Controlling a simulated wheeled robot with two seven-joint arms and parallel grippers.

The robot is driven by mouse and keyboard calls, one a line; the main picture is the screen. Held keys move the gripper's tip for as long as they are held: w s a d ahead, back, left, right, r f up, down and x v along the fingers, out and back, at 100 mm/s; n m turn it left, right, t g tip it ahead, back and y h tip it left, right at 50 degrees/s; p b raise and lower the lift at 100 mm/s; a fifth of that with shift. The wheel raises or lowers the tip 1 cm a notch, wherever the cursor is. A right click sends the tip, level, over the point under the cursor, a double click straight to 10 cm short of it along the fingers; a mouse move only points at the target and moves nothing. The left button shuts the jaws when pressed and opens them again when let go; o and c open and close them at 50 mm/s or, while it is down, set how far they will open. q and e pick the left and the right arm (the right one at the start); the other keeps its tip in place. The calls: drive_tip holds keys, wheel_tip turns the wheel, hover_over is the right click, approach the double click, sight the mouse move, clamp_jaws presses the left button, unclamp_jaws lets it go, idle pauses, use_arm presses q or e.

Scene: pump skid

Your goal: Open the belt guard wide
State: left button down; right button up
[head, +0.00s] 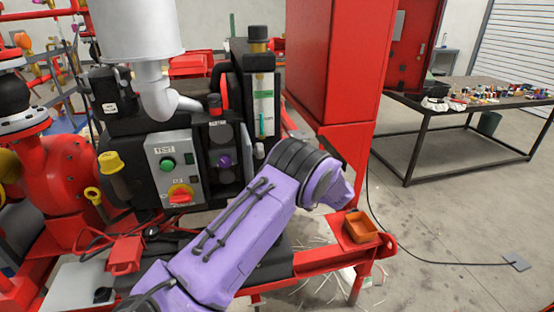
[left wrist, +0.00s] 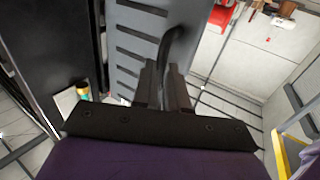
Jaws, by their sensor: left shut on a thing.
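In the left wrist view, a grey panel with a row of dark slots, which looks like the belt guard (left wrist: 133,42), stands upright. A dark curved handle (left wrist: 172,46) is in front of it. My left gripper (left wrist: 165,72) is shut on this handle, its two fingers on either side of it. In the head view my purple left arm crosses in front of the skid, and its gripper is hidden behind the arm's end. The guard cannot be made out in the head view. My right gripper is in neither view.
In the head view a control box (head: 175,168) with a green button and red knob is left of my arm. A tall red cabinet (head: 338,60) stands behind the arm's end. An orange tray (head: 360,227) sits at right. Open floor lies beyond, before a cluttered workbench (head: 470,104).

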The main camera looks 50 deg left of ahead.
use_arm(q)
drive_tip(key=shift+w+a+r, duration=0.15)
drive_tip(key=shift+a+r, duration=0.1)
drive_tip(key=shift+r, duration=0.1)
drive_tip(key=c, duration=1.5)
unclamp_jaws()
drive_tip(key=o, duration=0.3)
drive_tip(key=shift+a, duration=0.2)
drive_tip(key=shift+o, duration=0.2)
drive_tip(key=b+v, duration=0.4)
drive_tip(key=v, duration=0.6)
drive_tip(key=shift+f, duration=0.25)
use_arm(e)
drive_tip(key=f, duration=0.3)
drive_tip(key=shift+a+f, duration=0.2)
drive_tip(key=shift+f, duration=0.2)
use_arm(q)
drive_tip(key=shift+w, duration=0.1)
drive_tip(key=shift+d, duration=0.1)
